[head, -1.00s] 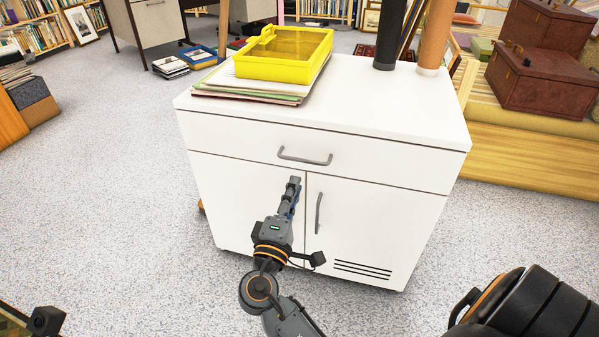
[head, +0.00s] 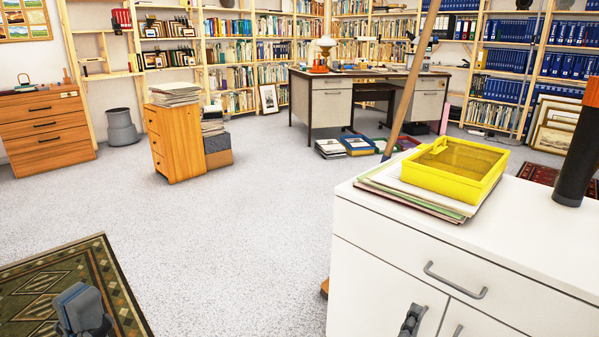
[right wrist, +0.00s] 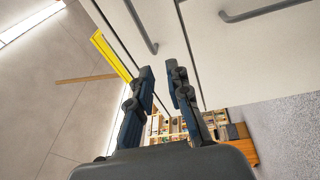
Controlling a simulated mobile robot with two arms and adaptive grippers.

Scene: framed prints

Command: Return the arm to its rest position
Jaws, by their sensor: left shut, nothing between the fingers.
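My left gripper (head: 80,300) is at the bottom left of the head view, shut and empty, in front of the patterned rug. My right gripper (head: 413,313) is at the bottom edge, in front of the white cabinet (head: 375,265) near its doors. In the right wrist view its two dark fingers (right wrist: 160,75) stand apart with a narrow gap and nothing between them. The cabinet front and its grey handles fill the top of that view. Most of my arms is out of frame.
A yellow tray (head: 455,170) lies on papers on the cabinet top, with a dark cylinder (head: 577,150) to the right. An orange drawer unit (head: 175,140) stands on the open grey floor (head: 240,230). A patterned rug (head: 60,275) lies at lower left. A desk (head: 320,105) stands behind.

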